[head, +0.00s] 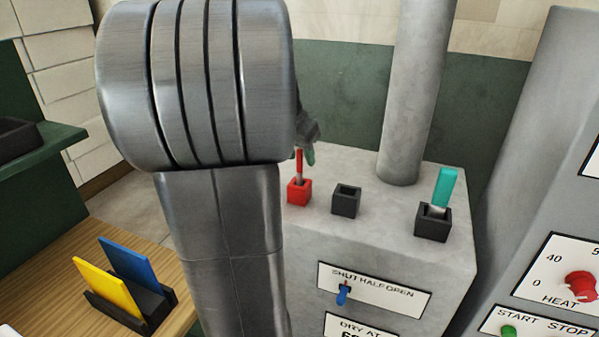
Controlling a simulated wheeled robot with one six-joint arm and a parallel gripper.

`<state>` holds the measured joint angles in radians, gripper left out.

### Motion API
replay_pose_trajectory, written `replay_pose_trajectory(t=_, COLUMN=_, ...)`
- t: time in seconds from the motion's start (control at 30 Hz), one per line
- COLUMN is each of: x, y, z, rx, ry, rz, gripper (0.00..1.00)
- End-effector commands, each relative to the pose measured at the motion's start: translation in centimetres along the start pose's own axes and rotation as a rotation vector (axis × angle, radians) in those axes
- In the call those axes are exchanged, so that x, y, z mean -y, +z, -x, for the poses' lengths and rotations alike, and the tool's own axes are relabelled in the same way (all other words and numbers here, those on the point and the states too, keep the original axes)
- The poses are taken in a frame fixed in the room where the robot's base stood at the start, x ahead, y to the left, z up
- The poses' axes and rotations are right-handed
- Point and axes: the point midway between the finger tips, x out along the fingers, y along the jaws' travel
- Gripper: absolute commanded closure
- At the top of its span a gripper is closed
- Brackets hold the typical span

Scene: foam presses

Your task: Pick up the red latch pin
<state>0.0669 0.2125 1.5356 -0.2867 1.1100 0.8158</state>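The red latch pin (299,164) stands upright in a red square socket (299,193) on top of a grey concrete-like block. My gripper (306,153) is at the pin's upper end, mostly hidden behind my own arm. A dark part of it and a greenish fingertip show just right of the pin. I cannot tell whether the fingers touch the pin or are closed around it. The pin's top is covered by the gripper and arm.
On the block (397,172) are an empty black socket (346,201) and a black socket (433,224) holding a teal-handled piece (444,188). A thick grey column (415,90) rises behind. Yellow (107,291) and blue (129,263) plates stand in a rack on the wooden table.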

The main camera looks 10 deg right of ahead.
Motion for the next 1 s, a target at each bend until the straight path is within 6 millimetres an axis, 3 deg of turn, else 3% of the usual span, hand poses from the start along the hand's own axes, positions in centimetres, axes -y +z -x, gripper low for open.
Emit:
replay_pose_trajectory(t=0.17, x=0.0, y=0.0, z=0.0, rx=0.0, ry=0.0, rz=0.0, gripper=0.6)
replay_pose_trajectory(t=0.37, x=0.0, y=0.0, z=0.0, rx=-0.001, ry=-0.001, rz=0.0, gripper=1.0)
replay_pose_trajectory(t=0.77, x=0.0, y=-0.1, z=0.3, rx=-0.002, ry=-0.001, rz=0.0, gripper=1.0)
replay_pose_trajectory(t=1.0, x=0.1, y=-1.6, z=3.7, rx=-0.006, ry=-0.004, rz=-0.002, gripper=1.0)
